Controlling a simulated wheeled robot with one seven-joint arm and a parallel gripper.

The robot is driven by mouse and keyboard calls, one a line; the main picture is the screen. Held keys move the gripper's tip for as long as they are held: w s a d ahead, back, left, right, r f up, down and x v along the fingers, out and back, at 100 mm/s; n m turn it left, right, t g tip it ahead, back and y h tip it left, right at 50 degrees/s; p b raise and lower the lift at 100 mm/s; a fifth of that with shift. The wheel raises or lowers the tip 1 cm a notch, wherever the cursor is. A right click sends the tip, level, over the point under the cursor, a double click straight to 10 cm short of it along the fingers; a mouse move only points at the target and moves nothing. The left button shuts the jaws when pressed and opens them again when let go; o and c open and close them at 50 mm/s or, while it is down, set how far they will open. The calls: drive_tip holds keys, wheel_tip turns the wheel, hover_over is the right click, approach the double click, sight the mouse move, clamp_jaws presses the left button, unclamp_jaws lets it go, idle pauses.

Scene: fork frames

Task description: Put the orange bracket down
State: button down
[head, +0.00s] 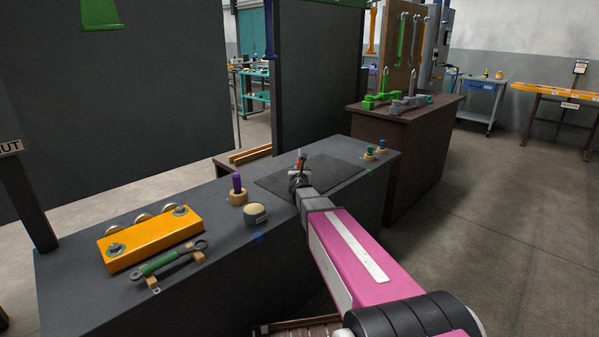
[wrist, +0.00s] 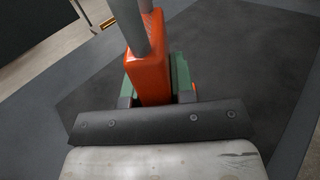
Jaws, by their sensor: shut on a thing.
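The orange bracket (wrist: 150,80) is between the green-padded fingers of my gripper (wrist: 155,88) in the wrist view, with grey rod-like parts rising from it. My gripper is shut on it. The mat (wrist: 245,60) fills much of the wrist view below the bracket. I cannot tell whether the bracket touches the mat; its lower end is hidden by my gripper.
Left on the bench are a yellow-orange block (head: 150,239), a green-handled tool (head: 165,262), a purple-topped peg (head: 237,187) and a round cream-topped piece (head: 255,213). Two small pegs (head: 376,150) stand at the right end. The mat around my gripper looks clear.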

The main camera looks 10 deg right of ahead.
drive_tip(key=shift+f, duration=0.1)
drive_tip(key=c, duration=1)
unclamp_jaws()
drive_tip(key=shift+o, duration=0.2)
drive_tip(key=s, duration=0.4)
drive_tip(key=s+a, duration=0.1)
drive_tip(key=s, duration=0.3)
drive_tip(key=s+a, duration=0.1)
drive_tip(key=s, duration=0.3)
drive_tip(key=shift+r, duration=0.25)
